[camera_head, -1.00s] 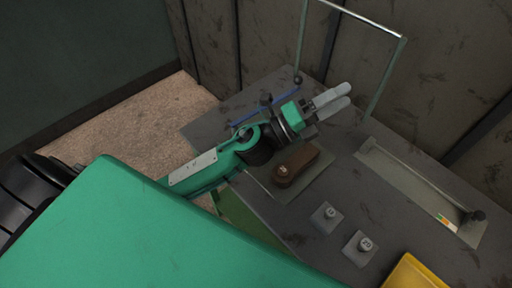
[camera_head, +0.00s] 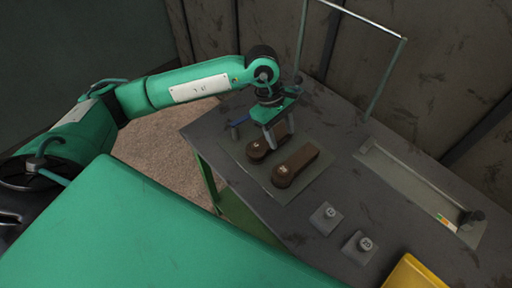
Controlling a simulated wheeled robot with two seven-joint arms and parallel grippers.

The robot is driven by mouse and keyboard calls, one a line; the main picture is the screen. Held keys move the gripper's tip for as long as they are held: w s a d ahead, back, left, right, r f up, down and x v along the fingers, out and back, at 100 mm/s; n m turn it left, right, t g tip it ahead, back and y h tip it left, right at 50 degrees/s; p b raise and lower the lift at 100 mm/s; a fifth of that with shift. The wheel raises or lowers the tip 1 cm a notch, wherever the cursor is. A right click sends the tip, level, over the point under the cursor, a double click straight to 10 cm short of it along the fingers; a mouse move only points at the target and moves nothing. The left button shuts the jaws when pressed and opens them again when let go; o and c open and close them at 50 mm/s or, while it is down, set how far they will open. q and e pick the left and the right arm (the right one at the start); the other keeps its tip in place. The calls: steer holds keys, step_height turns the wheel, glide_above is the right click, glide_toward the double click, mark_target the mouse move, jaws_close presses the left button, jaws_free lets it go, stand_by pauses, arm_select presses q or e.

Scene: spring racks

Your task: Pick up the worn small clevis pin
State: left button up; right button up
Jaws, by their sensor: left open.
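Two brown, elongated pieces with rounded ends lie side by side on a grey mat (camera_head: 303,194) on the table. The left brown piece (camera_head: 258,151) is partly hidden by my gripper; the right brown piece (camera_head: 295,166) is in full view. I cannot tell whether either is the worn small clevis pin. My left gripper (camera_head: 280,133) points down over the left brown piece, its grey fingers open. I cannot tell whether they touch it. My right gripper is not in view.
Two small grey blocks with round marked tops, one (camera_head: 325,218) and another (camera_head: 360,247), stand in front. A yellow object (camera_head: 414,273) is at the lower edge. A long plate (camera_head: 420,190) lies right. A metal frame (camera_head: 384,80) rises behind. The table's middle right is clear.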

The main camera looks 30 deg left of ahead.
arm_select(q)
steer(key=w+a+y, duration=0.2)
steer(key=a+y, duration=0.1)
steer(key=a, duration=0.4)
steer(key=p, duration=0.3)
glide_above(256, 145)
steer(key=shift+y, duration=0.4)
steer(key=f, duration=0.7)
steer(key=shift+d+f, duration=0.25)
steer(key=shift+d, duration=0.05)
steer(key=shift+f+p, duration=0.25)
steer(key=shift+p, duration=0.05)
steer(key=f+p, duration=0.1)
steer(key=f, duration=0.1)
steer(key=f+p, duration=0.1)
steer(key=shift+a+f+p, duration=0.3)
steer(key=shift+f, duration=0.6)
jaws_close()
